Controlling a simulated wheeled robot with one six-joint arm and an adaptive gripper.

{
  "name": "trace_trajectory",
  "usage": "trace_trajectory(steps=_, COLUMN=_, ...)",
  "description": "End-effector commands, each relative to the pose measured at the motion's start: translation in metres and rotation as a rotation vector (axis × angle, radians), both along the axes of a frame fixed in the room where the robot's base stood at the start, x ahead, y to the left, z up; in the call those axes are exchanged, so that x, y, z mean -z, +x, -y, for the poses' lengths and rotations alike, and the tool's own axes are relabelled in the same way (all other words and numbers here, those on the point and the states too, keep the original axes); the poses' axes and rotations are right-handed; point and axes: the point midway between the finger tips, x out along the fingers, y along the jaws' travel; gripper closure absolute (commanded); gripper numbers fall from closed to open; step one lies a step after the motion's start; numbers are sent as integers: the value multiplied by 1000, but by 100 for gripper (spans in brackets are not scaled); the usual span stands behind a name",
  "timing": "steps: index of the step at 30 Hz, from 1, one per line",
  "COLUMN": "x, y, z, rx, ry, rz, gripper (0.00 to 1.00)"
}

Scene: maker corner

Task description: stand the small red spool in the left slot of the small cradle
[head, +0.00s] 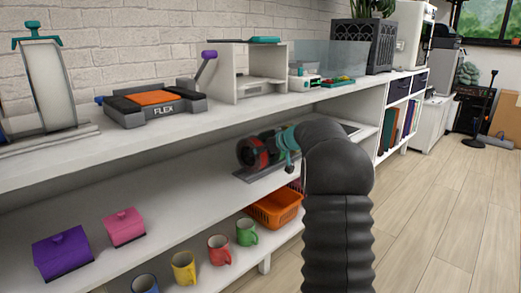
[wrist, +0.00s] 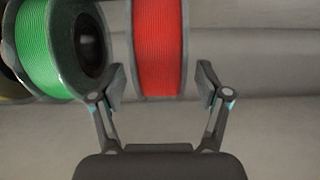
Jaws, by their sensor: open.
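The red spool (wrist: 158,45), with dark grey flanges, stands ahead of my gripper (wrist: 160,83) in the wrist view. My gripper is open, with one fingertip on each side of the spool's near edge. I cannot tell whether they touch it. In the head view, a dark round spool with red on it (head: 259,155) is on the middle shelf, beside my gripper (head: 282,140). A flat dark grey base (head: 262,175) shows below it. I cannot make out the small cradle or its slots for certain.
A green spool (wrist: 45,45) stands close left of the red one, with a yellowish one partly showing beyond. The shelf right of the red spool looks clear in the wrist view. An orange basket (head: 274,208) and several mugs (head: 219,249) are on the lower shelf.

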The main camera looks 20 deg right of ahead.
Motion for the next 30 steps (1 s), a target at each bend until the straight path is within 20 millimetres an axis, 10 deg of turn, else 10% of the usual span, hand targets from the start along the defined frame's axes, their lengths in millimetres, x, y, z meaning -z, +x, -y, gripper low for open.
trace_trajectory(steps=18, x=-49, y=-82, z=31, rx=4, ry=-1, rz=3, gripper=24)
trace_trajectory(steps=30, x=-58, y=-98, z=37, rx=1, ry=1, rz=2, gripper=24)
